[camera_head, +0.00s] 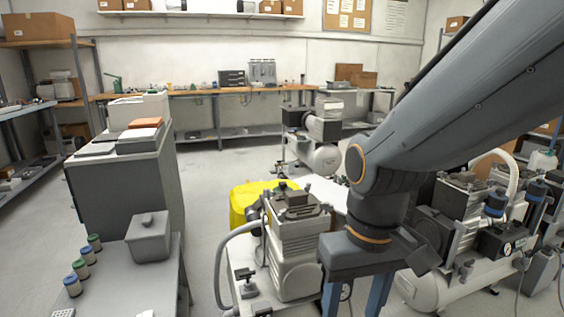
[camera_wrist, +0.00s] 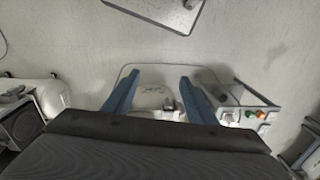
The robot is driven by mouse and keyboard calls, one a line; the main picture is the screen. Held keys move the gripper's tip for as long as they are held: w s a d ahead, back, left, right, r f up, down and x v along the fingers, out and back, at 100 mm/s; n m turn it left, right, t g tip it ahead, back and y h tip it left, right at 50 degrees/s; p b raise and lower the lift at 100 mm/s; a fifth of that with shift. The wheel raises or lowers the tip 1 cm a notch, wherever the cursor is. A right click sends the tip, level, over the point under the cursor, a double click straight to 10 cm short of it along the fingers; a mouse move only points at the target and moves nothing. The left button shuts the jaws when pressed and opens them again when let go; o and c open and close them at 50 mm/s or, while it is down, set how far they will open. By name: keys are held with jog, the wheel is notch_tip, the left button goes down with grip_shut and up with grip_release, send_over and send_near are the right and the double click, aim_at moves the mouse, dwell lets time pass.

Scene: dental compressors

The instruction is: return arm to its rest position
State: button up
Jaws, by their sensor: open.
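My gripper (camera_wrist: 160,88) shows in the wrist view with its two blue fingers spread apart and nothing between them. Below and beyond the fingers is a white compressor tank (camera_wrist: 154,97). In the head view my arm comes in from the upper right and bends down in front of the compressors. The upper parts of the blue fingers (camera_head: 358,296) show at the bottom edge, and their tips are cut off. A grey compressor pump (camera_head: 296,245) stands just left of the gripper, with a hose at its left side.
More compressors (camera_head: 465,215) stand at the right, behind and beside my arm. A yellow object (camera_head: 243,203) is behind the near pump. A grey table (camera_head: 115,275) with a lidded box (camera_head: 149,238) and several small jars is at the left. Open floor (camera_head: 215,180) lies in the middle.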

jog(key=d+r+m+p, duration=0.2)
jog(key=d+r+p, duration=0.6)
jog(key=p, duration=0.6)
jog(key=shift+s+r+m+h+p, duration=0.2)
jog(key=shift+m+h+p, duration=0.1)
jog(key=shift+p, duration=0.1)
jog(key=shift+d, duration=0.1)
